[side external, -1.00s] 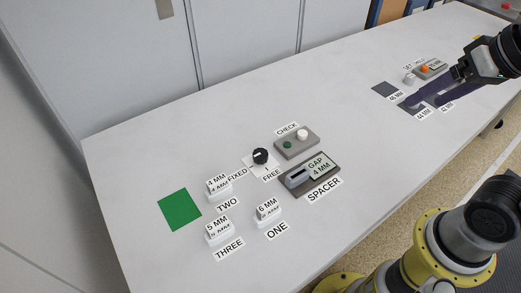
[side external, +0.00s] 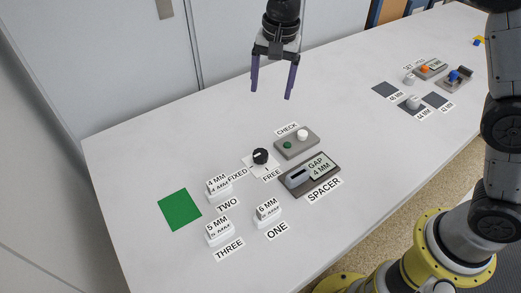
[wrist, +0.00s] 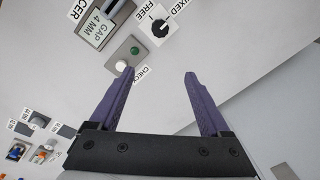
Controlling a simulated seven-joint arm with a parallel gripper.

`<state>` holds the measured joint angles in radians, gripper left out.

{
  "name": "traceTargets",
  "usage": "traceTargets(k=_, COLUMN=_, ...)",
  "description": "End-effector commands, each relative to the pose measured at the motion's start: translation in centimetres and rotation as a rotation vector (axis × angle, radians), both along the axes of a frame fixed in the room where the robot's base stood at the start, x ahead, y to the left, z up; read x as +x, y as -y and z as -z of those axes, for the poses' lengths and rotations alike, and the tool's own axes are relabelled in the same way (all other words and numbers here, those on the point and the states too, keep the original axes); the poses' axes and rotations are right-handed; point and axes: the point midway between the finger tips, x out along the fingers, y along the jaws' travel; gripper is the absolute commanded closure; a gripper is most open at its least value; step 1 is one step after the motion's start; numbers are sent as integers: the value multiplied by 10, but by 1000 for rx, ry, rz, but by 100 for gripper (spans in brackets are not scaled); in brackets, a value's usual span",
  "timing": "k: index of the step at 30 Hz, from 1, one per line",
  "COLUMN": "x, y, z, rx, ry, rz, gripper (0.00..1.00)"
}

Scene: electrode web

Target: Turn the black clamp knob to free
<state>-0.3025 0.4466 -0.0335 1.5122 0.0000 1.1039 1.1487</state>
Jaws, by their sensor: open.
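The black clamp knob (side external: 260,156) stands on a white plate marked FIXED on its left and FREE on its right in the side external view. Its white pointer mark faces the FIXED side as far as I can tell. The knob also shows at the top of the wrist view (wrist: 159,26). My gripper (side external: 271,94) hangs open and empty, fingers pointing down, above and behind the knob and well apart from it. In the wrist view its two purple fingers (wrist: 160,75) are spread with nothing between them.
A CHECK box (side external: 296,144) with a green and a white button is right of the knob. The SPACER unit (side external: 311,175) reads GAP 4 MM. Labelled white blocks (side external: 219,188) and a green square (side external: 179,209) lie left. Another station (side external: 430,70) is at far right.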

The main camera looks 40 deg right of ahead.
Motion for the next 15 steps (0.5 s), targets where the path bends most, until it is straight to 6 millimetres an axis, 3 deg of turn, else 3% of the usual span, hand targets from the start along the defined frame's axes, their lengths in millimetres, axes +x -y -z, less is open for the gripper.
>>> traceTargets(k=1, x=4, y=-10, z=19, rx=-9, ry=-29, rz=-17, gripper=19)
traceTargets(k=6, x=3, y=-25, z=56, rx=-32, ry=-95, rz=-48, gripper=19)
traceTargets(k=15, x=-1, y=-30, z=86, rx=-39, ry=-111, rz=-61, gripper=19)
